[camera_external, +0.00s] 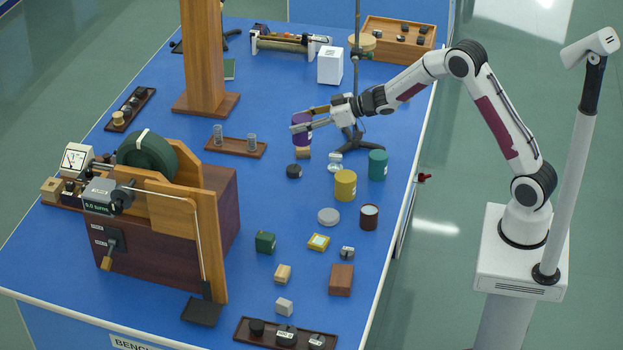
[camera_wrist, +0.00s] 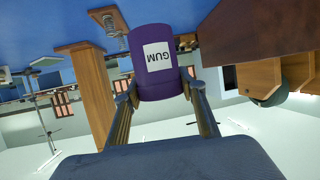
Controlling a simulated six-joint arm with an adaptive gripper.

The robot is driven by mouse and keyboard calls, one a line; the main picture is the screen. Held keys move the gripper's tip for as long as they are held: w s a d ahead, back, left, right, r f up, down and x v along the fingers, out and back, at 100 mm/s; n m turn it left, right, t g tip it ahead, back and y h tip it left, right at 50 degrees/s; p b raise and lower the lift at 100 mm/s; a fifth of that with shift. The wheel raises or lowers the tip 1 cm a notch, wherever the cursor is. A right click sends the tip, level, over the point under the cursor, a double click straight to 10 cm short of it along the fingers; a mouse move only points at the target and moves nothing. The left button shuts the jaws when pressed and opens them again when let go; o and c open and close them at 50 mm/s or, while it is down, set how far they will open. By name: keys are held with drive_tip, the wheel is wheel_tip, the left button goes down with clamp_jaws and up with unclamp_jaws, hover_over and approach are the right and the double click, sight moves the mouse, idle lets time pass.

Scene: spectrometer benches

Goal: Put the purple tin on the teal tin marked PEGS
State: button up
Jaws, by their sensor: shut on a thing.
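The purple tin (camera_external: 302,134) is held between the fingers of my gripper (camera_external: 301,121), over the blue bench top. In the wrist view the purple tin (camera_wrist: 145,84) fills the space between the fingertips (camera_wrist: 161,86), and its white label reads GUM, upside down in the picture. A small wooden block (camera_external: 303,153) shows just below the tin; I cannot tell the gap between them. A teal tin (camera_external: 377,165) stands upright on the bench, to the right of and nearer than my gripper. Its PEGS marking is too small to read. Its top looks clear.
A yellow tin (camera_external: 345,185) and a brown tin (camera_external: 369,217) stand near the teal tin. A glass-like item (camera_external: 335,163) and a dark stand base (camera_external: 359,142) with a tall rod lie between my gripper and the teal tin. A wooden post (camera_external: 205,60) rises at the left.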

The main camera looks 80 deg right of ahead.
drive_tip(key=s+d+r+y, duration=0.1)
drive_tip(key=s+d+r, duration=0.2)
drive_tip(key=s+d, duration=0.6)
drive_tip(key=n+y, duration=0.1)
drive_tip(key=n, duration=0.1)
hover_over(378, 155)
drive_tip(key=shift+d+r, duration=0.1)
drive_tip(key=shift+r, duration=0.3)
wheel_tip(378, 155, down, 6)
drive_tip(key=shift+f, duration=0.15)
drive_tip(key=shift+f, duration=1.85)
drive_tip(key=shift+f, duration=0.1)
